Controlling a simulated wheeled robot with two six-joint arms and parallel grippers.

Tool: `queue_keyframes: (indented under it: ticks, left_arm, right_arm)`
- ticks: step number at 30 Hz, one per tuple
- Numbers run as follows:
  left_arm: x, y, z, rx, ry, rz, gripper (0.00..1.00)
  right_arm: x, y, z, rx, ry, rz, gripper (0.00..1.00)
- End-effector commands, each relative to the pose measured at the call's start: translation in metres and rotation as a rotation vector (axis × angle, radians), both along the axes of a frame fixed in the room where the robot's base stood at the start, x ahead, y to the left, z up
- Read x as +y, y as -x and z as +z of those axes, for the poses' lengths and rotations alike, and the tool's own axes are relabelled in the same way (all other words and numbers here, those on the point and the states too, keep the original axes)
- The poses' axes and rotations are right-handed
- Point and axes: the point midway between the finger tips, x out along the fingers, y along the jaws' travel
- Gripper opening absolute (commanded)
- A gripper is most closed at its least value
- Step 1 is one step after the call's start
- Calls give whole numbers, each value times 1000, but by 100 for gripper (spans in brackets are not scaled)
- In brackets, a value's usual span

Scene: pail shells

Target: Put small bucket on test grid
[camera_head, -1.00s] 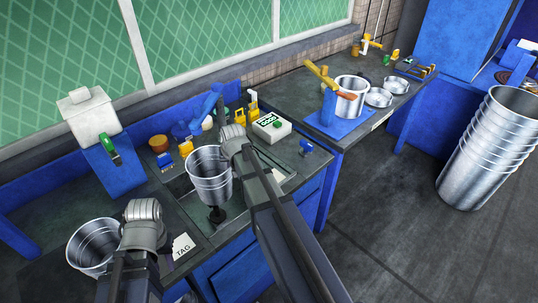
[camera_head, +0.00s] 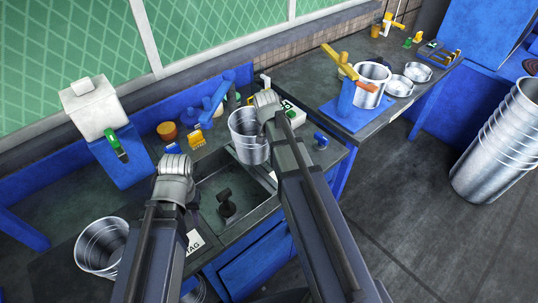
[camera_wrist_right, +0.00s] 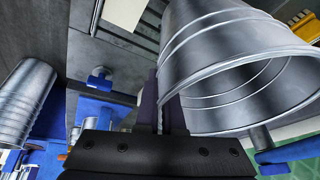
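A small silver metal bucket (camera_head: 246,150) hangs in my right gripper (camera_head: 266,112), above the back edge of a sink-like recess in the counter. In the right wrist view the bucket (camera_wrist_right: 235,70) is tilted, with its ribbed wall and open mouth close to the right gripper (camera_wrist_right: 160,115), whose fingers are close together at its side. My left gripper (camera_head: 173,168) is over the counter left of the recess; its fingertips are hidden. A similar bucket (camera_head: 102,247) stands at the lower left. I cannot pick out the test grid with certainty; a slatted panel (camera_wrist_right: 148,24) shows in the right wrist view.
A dark stand (camera_head: 226,203) rises in the recess. Yellow and blue tools and a white device line the counter back. A bucket (camera_head: 371,84) and two shallow dishes are on the right counter by a blue stand. Stacked pails (camera_head: 497,150) stand on the floor at right.

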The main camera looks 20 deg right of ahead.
Motion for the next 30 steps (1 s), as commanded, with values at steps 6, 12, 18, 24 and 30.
queue_keyframes:
  ticks: [6,12,18,24,30]
  left_arm:
    - [0,0,21,0,0,1,36]
    - [0,0,34,0,1,2,36]
    - [0,0,37,0,1,3,36]
    - [0,0,32,0,1,2,36]
    - [0,0,8,0,0,-2,36]
  right_arm:
    - [-13,7,21,-2,2,-203,0]
    - [-26,14,35,-7,6,-399,0]
    - [-31,18,38,-10,9,-477,0]
    - [-31,18,33,-10,9,-481,0]
    - [-31,18,9,-10,8,-480,0]
